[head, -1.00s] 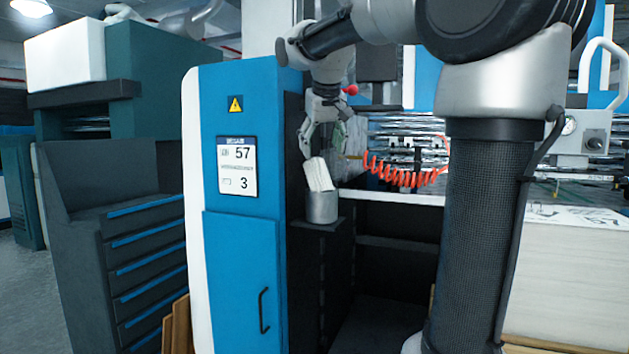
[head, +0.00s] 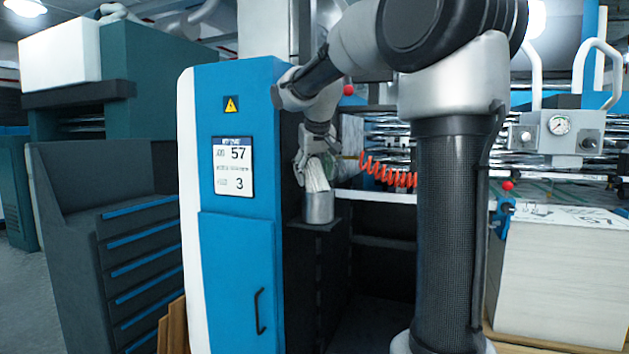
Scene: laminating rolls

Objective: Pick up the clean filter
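The clean filter (head: 317,177) is a white pleated piece. It stands slightly tilted in a round grey metal cup (head: 319,208) on a dark ledge, its lower part hidden inside the cup. My gripper (head: 316,164) points down at the filter's top, with its fingers beside the upper part. The view is too small to tell whether the fingers press on the filter.
A blue cabinet (head: 238,300) stands close to the left of the cup. A coiled orange hose (head: 385,172) and machine rollers lie behind and to the right. A pale stack (head: 555,275) stands at the right. Open space shows below the shelf.

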